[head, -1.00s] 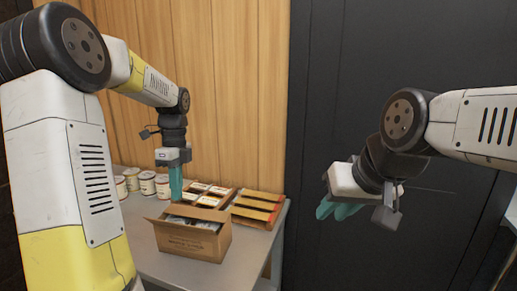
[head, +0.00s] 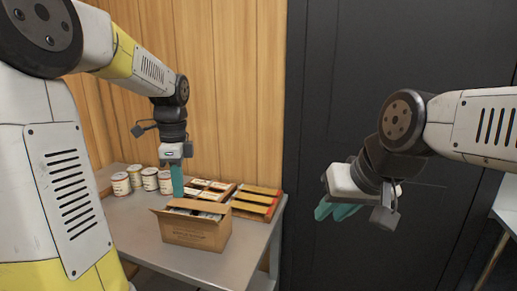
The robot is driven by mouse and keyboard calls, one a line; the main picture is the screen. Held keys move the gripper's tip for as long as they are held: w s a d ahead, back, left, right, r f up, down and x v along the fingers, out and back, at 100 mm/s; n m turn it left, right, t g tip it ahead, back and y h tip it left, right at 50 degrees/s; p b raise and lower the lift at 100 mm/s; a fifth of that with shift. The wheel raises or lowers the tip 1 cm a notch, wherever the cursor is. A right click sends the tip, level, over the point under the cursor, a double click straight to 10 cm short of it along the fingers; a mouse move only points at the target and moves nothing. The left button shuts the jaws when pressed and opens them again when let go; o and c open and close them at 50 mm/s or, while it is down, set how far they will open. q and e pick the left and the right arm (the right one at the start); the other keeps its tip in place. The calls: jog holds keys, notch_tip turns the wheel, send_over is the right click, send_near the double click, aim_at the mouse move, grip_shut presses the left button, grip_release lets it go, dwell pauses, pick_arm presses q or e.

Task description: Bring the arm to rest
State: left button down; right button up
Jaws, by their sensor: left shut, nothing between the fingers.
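My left gripper (head: 177,181) points straight down with its teal fingers shut and empty. It hangs just behind the open cardboard box (head: 195,231) on the grey table, in front of the flat cartons in the picture. My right gripper (head: 337,211) is at the right, in front of the dark wall panel and away from the table. Its teal fingers point down and to the left. They are seen at an angle, and I cannot tell whether they are open or shut. Nothing shows between them.
The grey table (head: 148,240) carries several cans (head: 121,184) at the left and flat cartons (head: 257,202) at the right. Packets lie inside the open box. A wooden wall (head: 235,90) stands behind. A grey surface (head: 506,205) shows at the far right edge.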

pick_arm(q)
jog(key=s+d+r+n+t+h, duration=0.1)
jog(key=s+d+n+t, duration=0.2)
jog(key=s+n, duration=0.4)
jog(key=s+d+r+n+t+h, duration=0.1)
jog(key=s+d+r+n+t, duration=0.1)
jog(key=s+n, duration=0.6)
jog(key=shift+s+d+r+n+t+h, duration=0.35)
jog(key=shift+d+t, duration=0.25)
jog(key=shift+d, duration=0.2)
jog(key=shift+w+f, duration=0.1)
